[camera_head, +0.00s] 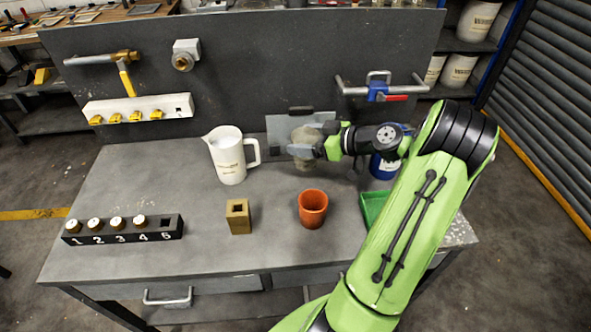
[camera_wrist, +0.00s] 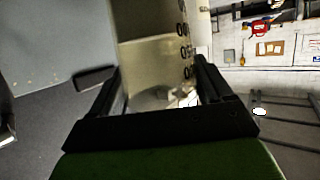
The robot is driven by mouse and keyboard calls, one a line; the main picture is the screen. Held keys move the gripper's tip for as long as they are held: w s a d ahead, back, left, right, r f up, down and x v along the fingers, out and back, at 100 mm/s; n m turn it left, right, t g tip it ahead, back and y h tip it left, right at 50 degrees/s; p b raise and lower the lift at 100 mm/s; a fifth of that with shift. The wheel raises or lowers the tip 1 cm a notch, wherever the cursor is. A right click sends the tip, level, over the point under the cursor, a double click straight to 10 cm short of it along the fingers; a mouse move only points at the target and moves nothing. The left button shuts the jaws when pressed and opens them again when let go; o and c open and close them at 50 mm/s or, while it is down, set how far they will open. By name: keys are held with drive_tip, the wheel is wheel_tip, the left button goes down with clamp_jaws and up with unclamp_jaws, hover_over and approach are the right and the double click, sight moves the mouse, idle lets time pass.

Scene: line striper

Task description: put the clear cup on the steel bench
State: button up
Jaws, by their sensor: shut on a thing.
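The clear cup (camera_head: 306,142) is see-through, with dark markings on its side in the wrist view (camera_wrist: 160,60). My gripper (camera_head: 318,150) is shut on it near the back of the steel bench (camera_head: 160,170); the fingers show on both sides of the cup in the wrist view (camera_wrist: 158,95). The cup looks upright in the head view, in front of a grey plate (camera_head: 283,125) at the back panel. I cannot tell whether its base touches the bench or is held above it.
A white pitcher (camera_head: 228,155), a brass block (camera_head: 238,217) and an orange cup (camera_head: 312,208) stand on the bench. A numbered rack (camera_head: 122,231) is at front left. A green tray (camera_head: 374,207) and blue container (camera_head: 384,166) are partly behind my arm. The left middle is clear.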

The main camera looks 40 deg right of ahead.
sight(306, 163)
wheel_tip(306, 163, down, 8)
drive_tip(key=shift+s+f+b, duration=0.15)
drive_tip(key=shift+f+b, duration=0.1)
drive_tip(key=shift+b, duration=0.55)
drive_tip(key=o, duration=1.2)
drive_tip(key=shift+r+p, duration=0.25)
drive_tip(key=shift+p, duration=0.1)
drive_tip(key=v, duration=1.2)
drive_tip(key=w+a+r+g, duration=0.2)
drive_tip(key=a+g, duration=0.1)
drive_tip(key=a, duration=0.4)
drive_tip(key=w+a+r+g+h, duration=0.1)
drive_tip(key=w+a+g, duration=0.1)
drive_tip(key=a, duration=0.4)
drive_tip(key=w+a+r+g, duration=0.1)
drive_tip(key=a+r+g, duration=0.15)
drive_tip(key=a, duration=0.45)
drive_tip(key=s+a+r+m+h, duration=0.1)
drive_tip(key=s+a, duration=0.2)
drive_tip(key=s, duration=0.2)
drive_tip(key=s+a+r+m+h, duration=0.1)
drive_tip(key=s+a+r+m, duration=0.1)
drive_tip(key=s, duration=0.3)
drive_tip(key=s+a+r+m+h, duration=0.1)
drive_tip(key=s+a+h, duration=0.1)
drive_tip(key=s+a, duration=0.2)
drive_tip(key=shift+s+a+r+p, duration=0.25)
drive_tip(key=shift+s+a+p, duration=0.15)
drive_tip(key=shift+a, duration=0.2)
